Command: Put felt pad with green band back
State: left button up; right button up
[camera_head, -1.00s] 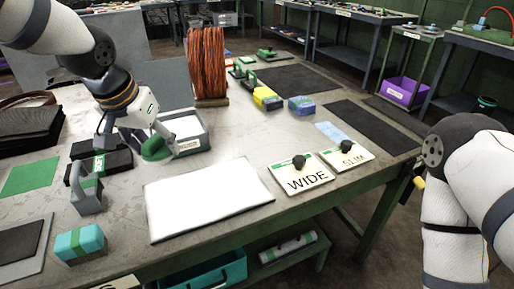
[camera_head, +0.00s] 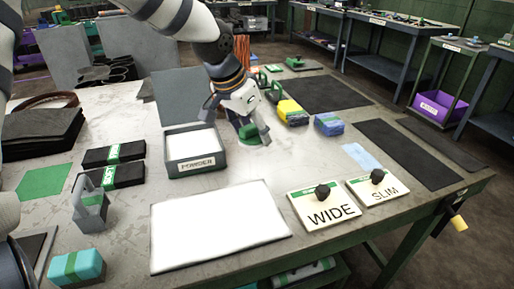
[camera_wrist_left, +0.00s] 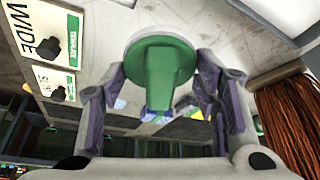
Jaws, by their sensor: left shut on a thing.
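My left gripper (camera_head: 247,135) is shut on a round pad with a green handle (camera_head: 250,131), which seems to be the felt pad. It is just right of the grey tray labelled POWDER (camera_head: 196,167). In the left wrist view, the pad's green handle (camera_wrist_left: 163,75) sits between the fingers of my left gripper (camera_wrist_left: 165,110), with a pale round rim behind it. I cannot tell whether the pad touches the table. My right gripper is not in view.
A white sheet (camera_head: 220,225) lies in front of the tray. WIDE (camera_head: 330,207) and SLIM (camera_head: 382,189) plates with black knobs lie to its right. Yellow (camera_head: 291,112) and blue (camera_head: 328,124) blocks and dark mats (camera_head: 318,93) lie beyond. The copper bundle (camera_wrist_left: 290,115) shows in the wrist view.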

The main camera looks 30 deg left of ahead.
pick_arm(q)
send_near(258, 156)
jog(key=shift+w+d+f, duration=0.2)
jog(key=shift+w+d, duration=0.15)
jog(key=shift+d, duration=0.35)
jog(key=shift+w+a+f+b, duration=0.1)
jog(key=shift+w+f+b, duration=0.1)
jog(key=shift+f+b, duration=0.15)
jog(key=f, duration=0.1)
jog(key=f+b, duration=0.1)
jog(key=f, duration=0.1)
jog(key=w+f+b, duration=0.1)
jog(key=f, duration=0.1)
jog(key=shift+a, duration=0.35)
jog(key=shift+w, duration=0.1)
jog(key=shift+c, duration=0.5)
jog(key=shift+r, duration=0.3)
jog(key=shift+c, duration=0.6)
jog(key=shift+f, duration=0.2)
jog(key=o, duration=1.3)
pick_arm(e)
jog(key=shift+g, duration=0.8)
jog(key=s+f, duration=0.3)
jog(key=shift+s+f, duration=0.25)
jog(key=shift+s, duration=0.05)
